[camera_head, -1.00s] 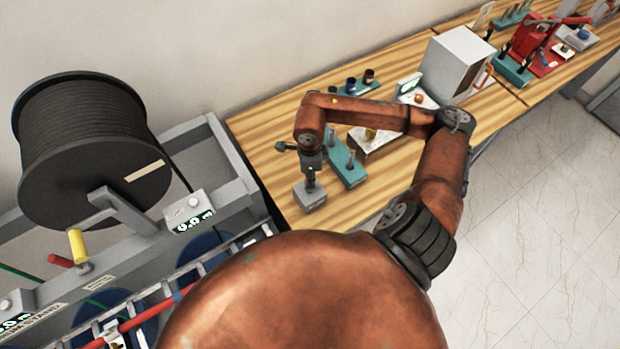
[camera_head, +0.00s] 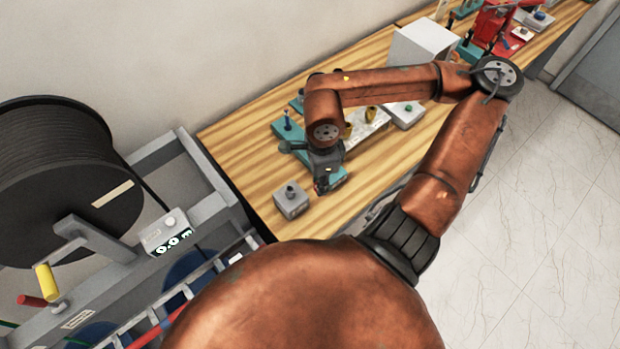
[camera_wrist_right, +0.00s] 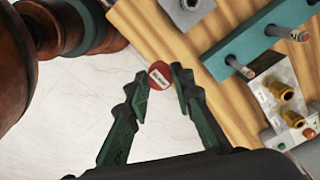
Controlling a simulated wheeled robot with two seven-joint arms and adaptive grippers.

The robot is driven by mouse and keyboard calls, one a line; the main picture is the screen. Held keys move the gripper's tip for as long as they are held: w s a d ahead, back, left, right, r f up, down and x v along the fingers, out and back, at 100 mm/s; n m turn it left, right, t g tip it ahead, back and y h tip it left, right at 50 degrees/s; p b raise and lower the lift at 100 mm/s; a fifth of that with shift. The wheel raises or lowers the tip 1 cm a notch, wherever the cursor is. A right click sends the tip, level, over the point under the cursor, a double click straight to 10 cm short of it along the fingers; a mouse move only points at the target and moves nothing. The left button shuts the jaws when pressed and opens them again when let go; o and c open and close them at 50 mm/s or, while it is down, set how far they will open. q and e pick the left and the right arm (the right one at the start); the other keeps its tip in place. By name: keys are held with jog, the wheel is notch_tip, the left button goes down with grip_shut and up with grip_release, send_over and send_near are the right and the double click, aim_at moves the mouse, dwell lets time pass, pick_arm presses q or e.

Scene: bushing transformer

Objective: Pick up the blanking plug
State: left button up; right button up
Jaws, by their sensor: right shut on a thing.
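The blanking plug (camera_wrist_right: 160,74) shows in the right wrist view as a small red disc with a white label, between the fingertips. My right gripper (camera_wrist_right: 162,88) is shut on it, one dark green finger on each side. In the head view my right gripper (camera_head: 323,185) hangs over the front part of the wooden bench, to the right of a small grey block (camera_head: 291,203). The plug is too small to make out clearly there. My left gripper is in neither view.
The grey block with a dark round top also shows in the wrist view (camera_wrist_right: 187,10). A teal rack with pins (camera_wrist_right: 268,48) and a metal plate with brass fittings (camera_wrist_right: 284,92) stand nearby. A large black cable reel (camera_head: 60,180) is at left. The bench front edge is close.

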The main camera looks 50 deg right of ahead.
jog(key=shift+s+r, duration=0.3)
jog(key=shift+s, duration=0.3)
jog(key=shift+s+d+r+p, duration=0.1)
jog(key=shift+s+r+p, duration=0.1)
jog(key=shift+s+p, duration=0.5)
jog(key=shift+s+d+r+p, duration=0.1)
jog(key=shift+s+r+p, duration=0.15)
jog(key=shift+p, duration=0.7)
